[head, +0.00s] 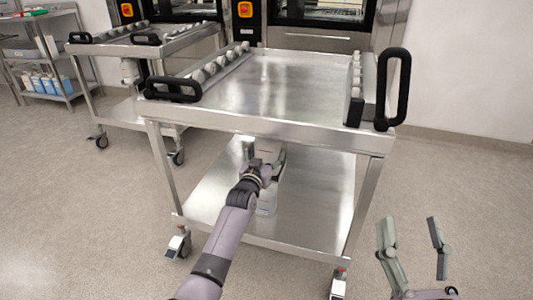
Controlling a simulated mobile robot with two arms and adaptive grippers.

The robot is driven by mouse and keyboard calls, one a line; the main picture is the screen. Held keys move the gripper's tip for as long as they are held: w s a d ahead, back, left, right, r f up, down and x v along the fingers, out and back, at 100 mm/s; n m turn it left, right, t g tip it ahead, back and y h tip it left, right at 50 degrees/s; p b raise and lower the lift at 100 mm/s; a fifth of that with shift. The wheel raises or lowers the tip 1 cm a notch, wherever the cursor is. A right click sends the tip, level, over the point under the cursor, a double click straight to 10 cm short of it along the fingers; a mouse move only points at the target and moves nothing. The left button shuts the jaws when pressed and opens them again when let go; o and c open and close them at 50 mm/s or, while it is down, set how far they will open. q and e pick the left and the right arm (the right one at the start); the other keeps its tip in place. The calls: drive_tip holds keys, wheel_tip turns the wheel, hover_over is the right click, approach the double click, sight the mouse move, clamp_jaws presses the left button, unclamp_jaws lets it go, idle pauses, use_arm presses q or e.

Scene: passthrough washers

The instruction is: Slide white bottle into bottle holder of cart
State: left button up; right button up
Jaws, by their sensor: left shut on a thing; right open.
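The steel cart (290,88) stands in front of me with a flat top and a lower shelf (320,185). I cannot make out the bottle holder on this cart. My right gripper (411,226) is open and empty at the lower right, clear of the cart.
Black handles (392,90) stand at the cart's front corners, with rails of rollers along both sides. A second cart (150,48) stands to the left, a shelf rack (45,50) further left, and machines behind. The floor at the right is free.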

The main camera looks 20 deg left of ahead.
use_arm(q)
drive_tip(key=shift+f, duration=0.15)
use_arm(e)
drive_tip(key=shift+s, duration=0.15)
use_arm(q)
drive_tip(key=shift+f, duration=0.1)
drive_tip(key=shift+f+b, duration=0.35)
drive_tip(key=shift+f, duration=0.05)
use_arm(e)
drive_tip(key=shift+s+r+t, duration=0.35)
drive_tip(key=shift+r+t, duration=0.1)
drive_tip(key=shift+r, duration=0.15)
drive_tip(key=shift+s+r+t, duration=0.3)
drive_tip(key=shift+r+t, duration=0.15)
drive_tip(key=shift+r, duration=0.1)
drive_tip(key=shift+r, duration=0.1)
use_arm(q)
drive_tip(key=o, duration=1.3)
drive_tip(key=shift+c, duration=0.2)
drive_tip(key=shift+o, duration=0.3)
use_arm(e)
drive_tip(key=shift+f, duration=0.2)
